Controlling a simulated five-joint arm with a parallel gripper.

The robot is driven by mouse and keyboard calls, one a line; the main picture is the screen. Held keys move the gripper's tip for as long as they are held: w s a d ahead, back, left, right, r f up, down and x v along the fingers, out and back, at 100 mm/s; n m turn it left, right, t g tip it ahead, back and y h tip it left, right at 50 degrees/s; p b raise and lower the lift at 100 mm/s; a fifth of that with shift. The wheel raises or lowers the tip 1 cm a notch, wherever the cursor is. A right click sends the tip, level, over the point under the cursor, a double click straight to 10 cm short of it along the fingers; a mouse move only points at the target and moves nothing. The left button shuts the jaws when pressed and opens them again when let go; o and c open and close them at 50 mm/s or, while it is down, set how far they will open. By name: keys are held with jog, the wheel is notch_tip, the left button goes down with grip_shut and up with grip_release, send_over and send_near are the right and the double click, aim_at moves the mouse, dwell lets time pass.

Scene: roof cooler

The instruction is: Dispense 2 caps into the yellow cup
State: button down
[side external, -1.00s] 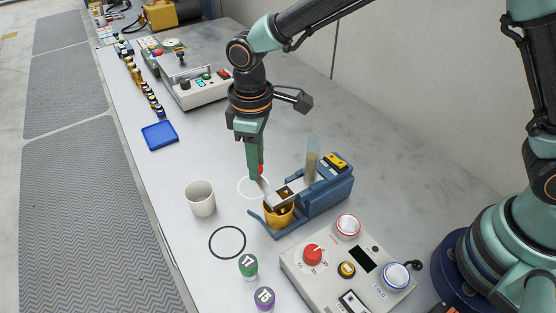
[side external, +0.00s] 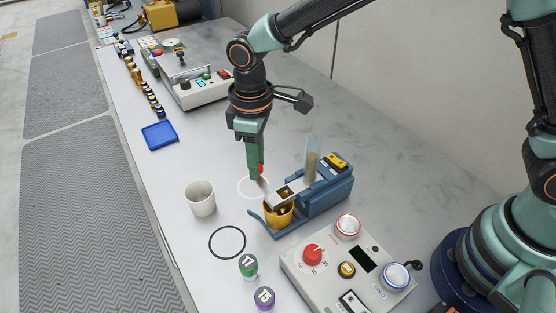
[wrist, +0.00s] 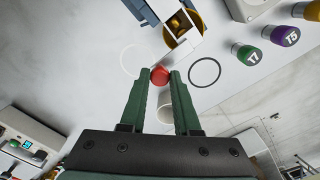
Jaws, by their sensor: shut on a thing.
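The yellow cup (side external: 278,218) sits at the front end of the blue dispenser (side external: 325,197), under its pale slide (side external: 271,199). It also shows in the wrist view (wrist: 192,41). The slide has an opening with something yellowish brown in it; whether that is a cap or the cup's inside I cannot tell. A clear tube (side external: 312,158) stands upright on the dispenser with tan contents. My gripper (side external: 258,176) is shut on the slide's red knob (wrist: 160,75), seen between the fingertips in the wrist view. Most of the cup's inside is hidden.
A white cup (side external: 201,199) stands left of the dispenser. A control box (side external: 330,262) with knobs and buttons lies in front. Green (side external: 248,267) and purple (side external: 264,297) capped vials stand near it. A blue tray (side external: 160,135) is further back. Bare table lies between.

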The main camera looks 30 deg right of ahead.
jog(key=d, duration=0.6)
jog(key=shift+d, duration=0.25)
jog(key=shift+r, duration=0.1)
jog(key=c, duration=0.6)
grip_release()
jog(key=shift+c, duration=0.2)
notch_tip(320, 180, up, 12)
jog(key=shift+d, duration=0.1)
